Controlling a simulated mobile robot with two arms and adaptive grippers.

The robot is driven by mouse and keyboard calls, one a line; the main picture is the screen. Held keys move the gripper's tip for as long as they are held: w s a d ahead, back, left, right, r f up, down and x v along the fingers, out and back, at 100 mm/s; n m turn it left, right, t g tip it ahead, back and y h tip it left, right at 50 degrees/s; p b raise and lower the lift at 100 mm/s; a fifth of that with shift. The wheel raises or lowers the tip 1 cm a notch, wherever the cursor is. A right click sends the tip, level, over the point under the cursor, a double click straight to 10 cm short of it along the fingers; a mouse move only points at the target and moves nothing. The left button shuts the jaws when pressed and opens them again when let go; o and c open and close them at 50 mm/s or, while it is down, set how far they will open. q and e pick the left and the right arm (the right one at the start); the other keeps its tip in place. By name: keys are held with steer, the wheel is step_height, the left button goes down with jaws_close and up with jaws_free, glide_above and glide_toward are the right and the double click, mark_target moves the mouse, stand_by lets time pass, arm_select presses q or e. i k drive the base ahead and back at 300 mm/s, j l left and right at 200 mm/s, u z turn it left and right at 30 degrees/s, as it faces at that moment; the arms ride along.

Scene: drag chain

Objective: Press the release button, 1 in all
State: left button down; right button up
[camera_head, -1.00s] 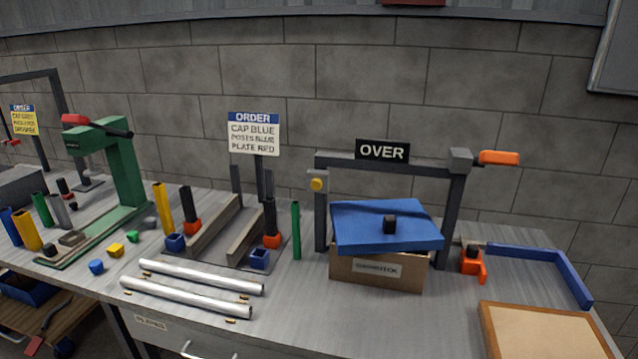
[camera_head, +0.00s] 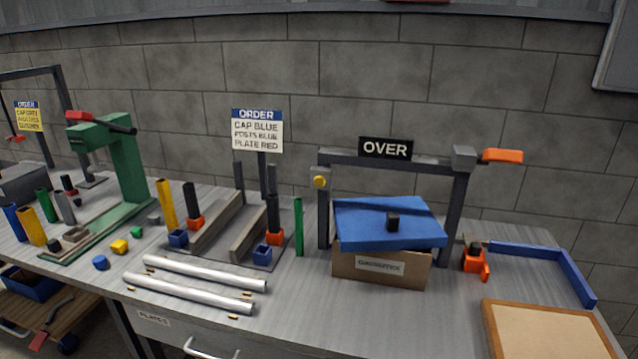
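A round yellow button (camera_head: 320,182) sits on a grey plate on the left post of a dark frame (camera_head: 400,160) on the workbench. I cannot tell whether it is the release button. An orange handle (camera_head: 502,156) sticks out at the frame's top right corner. A black sign reading OVER (camera_head: 385,148) stands on the crossbar. Neither of my grippers is in view.
Two silver rods (camera_head: 205,272) lie near the front edge. A green press (camera_head: 122,170) stands left, among several coloured tubes and blocks. An order sign (camera_head: 257,130) stands mid-bench. A tan board (camera_head: 550,333) and blue rail (camera_head: 560,270) lie right.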

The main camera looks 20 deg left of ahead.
mark_target(319, 181)
steer(key=i+j, duration=0.1)
steer(key=j, duration=0.3)
steer(key=i+j, duration=0.15)
steer(key=j, duration=0.2)
steer(key=i+j, duration=0.1)
steer(key=j, duration=0.3)
steer(key=i+j, duration=0.1)
steer(key=j, duration=0.3)
